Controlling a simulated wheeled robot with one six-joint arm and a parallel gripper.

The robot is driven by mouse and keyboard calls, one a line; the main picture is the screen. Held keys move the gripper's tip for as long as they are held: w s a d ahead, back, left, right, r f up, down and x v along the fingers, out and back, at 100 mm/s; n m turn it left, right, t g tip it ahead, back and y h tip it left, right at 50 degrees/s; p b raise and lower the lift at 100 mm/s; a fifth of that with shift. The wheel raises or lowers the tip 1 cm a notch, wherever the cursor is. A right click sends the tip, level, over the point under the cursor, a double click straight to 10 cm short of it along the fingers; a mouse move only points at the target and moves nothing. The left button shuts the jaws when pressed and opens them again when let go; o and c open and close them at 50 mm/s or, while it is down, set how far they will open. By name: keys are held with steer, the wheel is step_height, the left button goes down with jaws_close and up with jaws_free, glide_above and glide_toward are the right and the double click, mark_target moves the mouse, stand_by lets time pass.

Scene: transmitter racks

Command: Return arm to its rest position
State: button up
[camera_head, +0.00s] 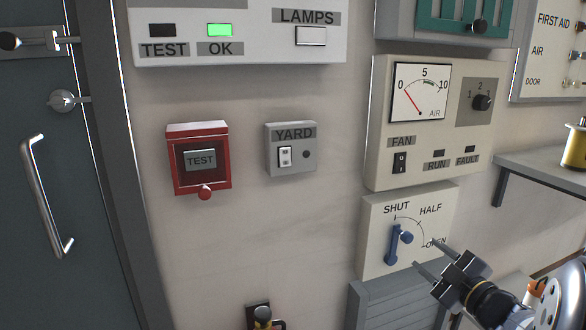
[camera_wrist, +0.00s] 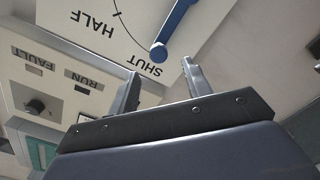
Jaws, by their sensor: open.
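My gripper (camera_head: 424,252) is at the lower right of the head view, in front of the damper panel marked SHUT, HALF and OPEN (camera_head: 373,218). Its two fingers are apart with nothing between them. The blue lever (camera_head: 394,243) on that panel points up toward SHUT, and its knob stands out to the left of the fingertips. In the wrist view my gripper (camera_wrist: 161,68) shows both fingers spread, and the blue lever (camera_wrist: 176,28) lies beyond them, its knob near the SHUT label. The fingers look clear of the lever.
A fan and air panel (camera_head: 430,125) is above the lever panel. A grey shelf (camera_head: 545,168) with a brass cylinder (camera_head: 576,148) juts out at right. A red test box (camera_head: 199,158) and YARD switch (camera_head: 291,149) are on the wall, with a door (camera_head: 60,190) at left.

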mark_target(412, 238)
steer(key=b+x, duration=0.1)
steer(key=x, duration=0.7)
steer(key=shift+w+a+f, duration=0.1)
steer(key=shift+w, duration=0.05)
steer(key=shift+w+d+r+m+p, duration=0.25)
steer(key=shift+d+m+p, duration=0.15)
steer(key=shift+p, duration=0.2)
steer(key=shift+d+m, duration=0.3)
steer(key=shift+w+d+f+m+p, duration=0.1)
steer(key=shift+d+f+m+p, duration=0.2)
steer(key=shift+m+p, duration=0.3)
steer(key=shift+d+r, duration=0.1)
